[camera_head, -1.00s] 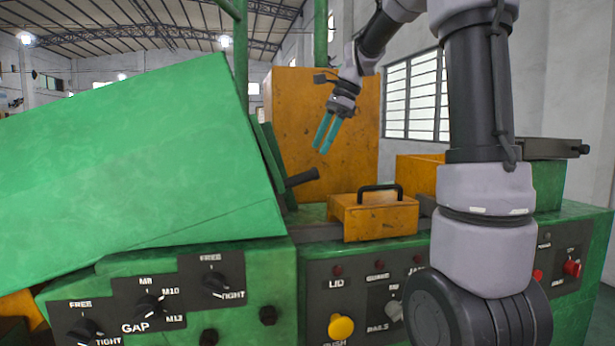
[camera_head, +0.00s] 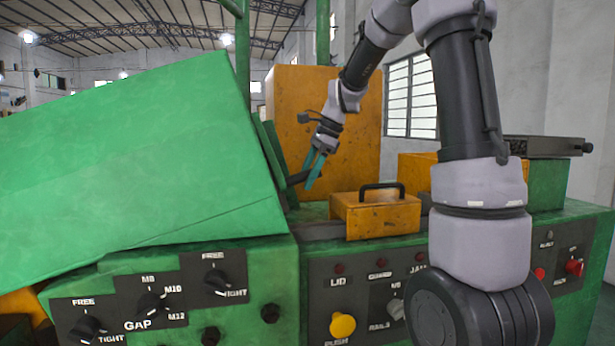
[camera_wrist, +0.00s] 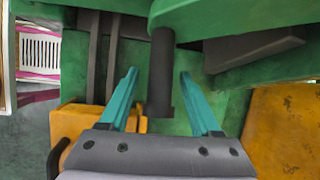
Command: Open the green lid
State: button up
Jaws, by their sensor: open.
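The green lid (camera_head: 130,150) is the large slanted green cover on the left of the machine in the head view. A dark cylindrical handle (camera_head: 296,179) sticks out to the right beside its right end. My gripper (camera_head: 313,172) is at this handle, with its teal fingers apart. In the wrist view, my gripper (camera_wrist: 155,95) is open and the dark handle (camera_wrist: 162,75) lies between the two fingers, nearer the right one. I see a gap on both sides of the handle; it is not clamped.
A small orange box with a black handle (camera_head: 375,214) sits right of and below my gripper. A tall orange panel (camera_head: 350,120) stands behind it. The front panel carries knobs and a yellow push button (camera_head: 342,325). A grey slab (camera_head: 545,147) is at the far right.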

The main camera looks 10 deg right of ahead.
grip_shut()
dwell(1.4)
